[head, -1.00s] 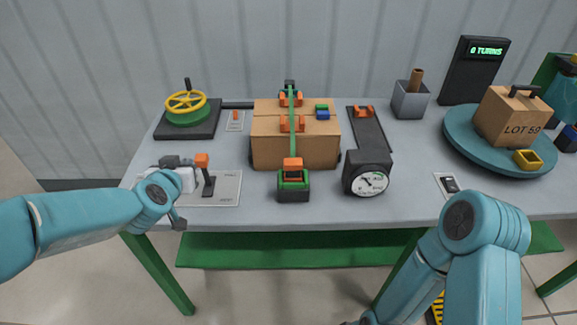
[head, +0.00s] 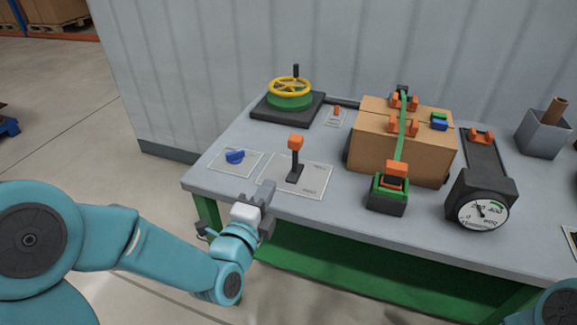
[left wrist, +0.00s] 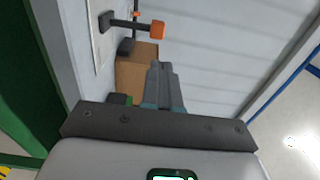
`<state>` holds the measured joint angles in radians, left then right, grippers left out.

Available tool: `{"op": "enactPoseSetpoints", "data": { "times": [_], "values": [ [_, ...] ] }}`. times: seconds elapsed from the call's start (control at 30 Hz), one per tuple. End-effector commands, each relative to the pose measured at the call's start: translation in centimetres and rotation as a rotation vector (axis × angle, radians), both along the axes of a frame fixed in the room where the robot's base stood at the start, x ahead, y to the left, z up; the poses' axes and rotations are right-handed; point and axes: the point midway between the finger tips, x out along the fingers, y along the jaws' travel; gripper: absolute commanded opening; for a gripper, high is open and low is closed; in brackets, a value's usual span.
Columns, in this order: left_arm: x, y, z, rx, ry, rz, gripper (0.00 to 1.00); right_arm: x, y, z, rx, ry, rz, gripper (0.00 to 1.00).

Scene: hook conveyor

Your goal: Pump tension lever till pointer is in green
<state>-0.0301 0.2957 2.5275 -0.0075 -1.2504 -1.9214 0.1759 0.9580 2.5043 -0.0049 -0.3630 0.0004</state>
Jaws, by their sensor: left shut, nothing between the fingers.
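A lever with an orange knob and black stem (head: 295,158) stands upright on a pale plate (head: 314,178) at the table's left. In the left wrist view its orange knob (left wrist: 157,30) shows at the upper left, apart from the fingers. The round gauge (head: 467,214) is at the table's right front; its thin pointer leans up and left, apart from the green band at the upper right of the dial. My left gripper (head: 267,190) is shut and empty, at the table's front edge before the lever plate. The left wrist view shows its closed fingers (left wrist: 163,88). My right gripper is out of view.
A blue knob (head: 235,156) sits left of the lever and a yellow handwheel (head: 290,87) behind it. A strapped carton (head: 371,155) with a green and black buckle block (head: 387,197) stands to the right. A grey cup (head: 541,133) is at the far right.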

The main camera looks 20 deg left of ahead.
Motion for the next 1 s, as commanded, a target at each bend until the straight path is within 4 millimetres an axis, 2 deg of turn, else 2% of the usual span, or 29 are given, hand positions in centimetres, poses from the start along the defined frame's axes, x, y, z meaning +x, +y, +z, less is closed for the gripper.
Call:
{"op": "enactPoseSetpoints", "data": {
  "times": [0.47,0.67,1.0],
  "values": [
    [0.4,-0.1,-0.1,-0.003,0.001,0.001,0.0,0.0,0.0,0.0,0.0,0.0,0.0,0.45],
    [3.6,-0.1,0.0,-0.003,0.003,0.002,0.0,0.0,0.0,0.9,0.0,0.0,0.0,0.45],
    [10.8,-0.4,0.1,-0.003,0.002,0.001,0.0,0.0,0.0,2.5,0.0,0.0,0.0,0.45]
  ]
}}
